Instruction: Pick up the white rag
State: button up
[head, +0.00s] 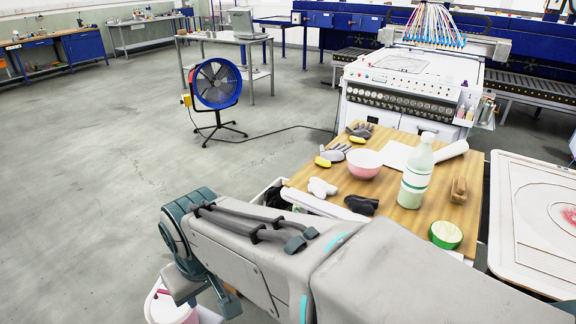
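A small crumpled white cloth (321,187), which looks like the white rag, lies on the wooden table top (408,217) near its left edge. It sits left of a pink bowl (365,163) and just above a dark crumpled cloth (361,204). My grey arm crosses the lower part of the head view, in front of the table, and ends at a teal joint at the lower left. I cannot make out my gripper's fingers, so whether they are open or shut does not show. Nothing is seen touching the white cloth.
A bottle (417,172), a brush (459,190), a green-rimmed tub (446,235) and gloves (334,153) share the table. A white machine (409,82) stands behind it, a framed panel (533,215) at right.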

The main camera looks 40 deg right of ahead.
aim_at(320, 188)
jog(key=z, duration=1)
jog(key=i, duration=0.95)
jog(key=z, duration=0.95)
